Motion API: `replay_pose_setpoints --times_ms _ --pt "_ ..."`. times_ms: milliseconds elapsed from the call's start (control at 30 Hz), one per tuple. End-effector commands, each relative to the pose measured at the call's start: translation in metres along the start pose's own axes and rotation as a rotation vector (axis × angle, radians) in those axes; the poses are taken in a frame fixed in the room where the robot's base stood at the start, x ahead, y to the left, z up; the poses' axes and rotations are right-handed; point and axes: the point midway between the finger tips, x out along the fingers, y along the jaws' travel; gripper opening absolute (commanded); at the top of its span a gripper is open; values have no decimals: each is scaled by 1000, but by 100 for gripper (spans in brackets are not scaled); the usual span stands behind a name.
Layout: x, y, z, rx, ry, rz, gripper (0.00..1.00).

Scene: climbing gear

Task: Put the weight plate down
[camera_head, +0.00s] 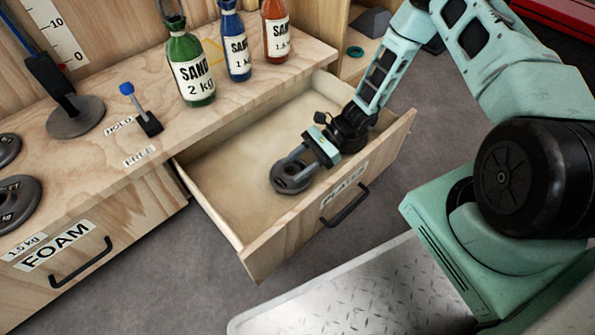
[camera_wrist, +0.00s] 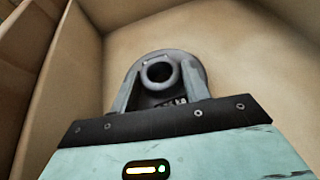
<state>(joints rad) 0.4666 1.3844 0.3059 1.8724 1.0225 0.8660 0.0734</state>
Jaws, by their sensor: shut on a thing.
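The weight plate (camera_head: 291,178) is a small dark grey disc with a raised ring around its centre hole. My gripper (camera_head: 293,164) is shut on it, inside the open drawer (camera_head: 225,170) labelled PLATES or similar; the label is partly hard to read. In the wrist view the weight plate (camera_wrist: 160,68) shows between the two fingers of my gripper (camera_wrist: 158,85), which grip its raised ring. The pale drawer floor lies beneath the plate. I cannot tell whether the plate touches the floor.
The drawer's front panel (camera_head: 330,200) and side walls stand close around my gripper. Sand bottles (camera_head: 191,72) stand on the bench top (camera_head: 110,170). A small blue-knobbed lever (camera_head: 140,108) sits by HOLD and FREE labels. A closed FOAM drawer (camera_head: 90,265) is at left, with other plates (camera_head: 18,195) above.

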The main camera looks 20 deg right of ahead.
Motion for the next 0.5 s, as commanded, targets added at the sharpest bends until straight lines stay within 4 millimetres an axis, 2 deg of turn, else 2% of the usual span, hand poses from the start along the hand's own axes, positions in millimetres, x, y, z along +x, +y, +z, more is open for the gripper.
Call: replay_pose_setpoints --times_ms 33,100,467,500 --pt "5 0 -10 -1 -3 1 0" --pt "6 -1 -14 -2 -2 0 0" --pt "6 0 -14 -2 -3 0 0" --pt "6 0 -16 -1 1 0 52"
